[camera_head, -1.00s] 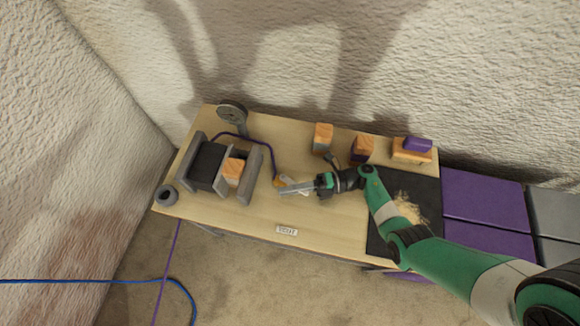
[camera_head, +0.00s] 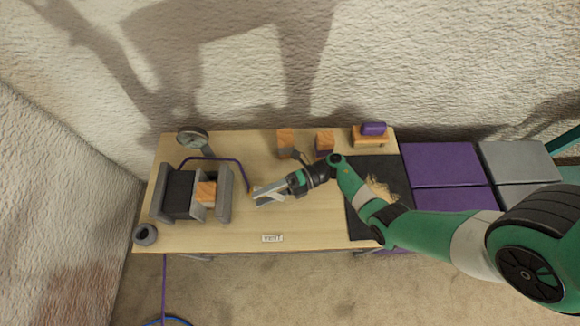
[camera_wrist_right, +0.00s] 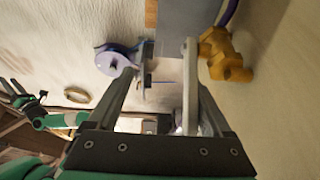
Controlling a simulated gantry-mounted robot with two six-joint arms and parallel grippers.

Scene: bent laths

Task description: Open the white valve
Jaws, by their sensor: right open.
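The white valve (camera_head: 258,188) appears as a small white part beside a yellow fitting at the end of a purple tube, near the table's middle. My right gripper (camera_head: 262,198) is open with its fingers over this spot, partly hiding the valve. In the right wrist view, a pale lever-like part (camera_wrist_right: 190,75) lies close along the inner side of the right finger; I cannot tell whether they touch. The yellow fitting (camera_wrist_right: 225,57) is just right of that finger.
A grey clamp-like stand (camera_head: 224,195) with an orange block is left of the gripper. A round gauge (camera_head: 193,138) stands behind it, and a grey ring (camera_head: 146,235) lies at the front left corner. Several blocks line the back edge. The table front (camera_head: 215,238) is mostly clear.

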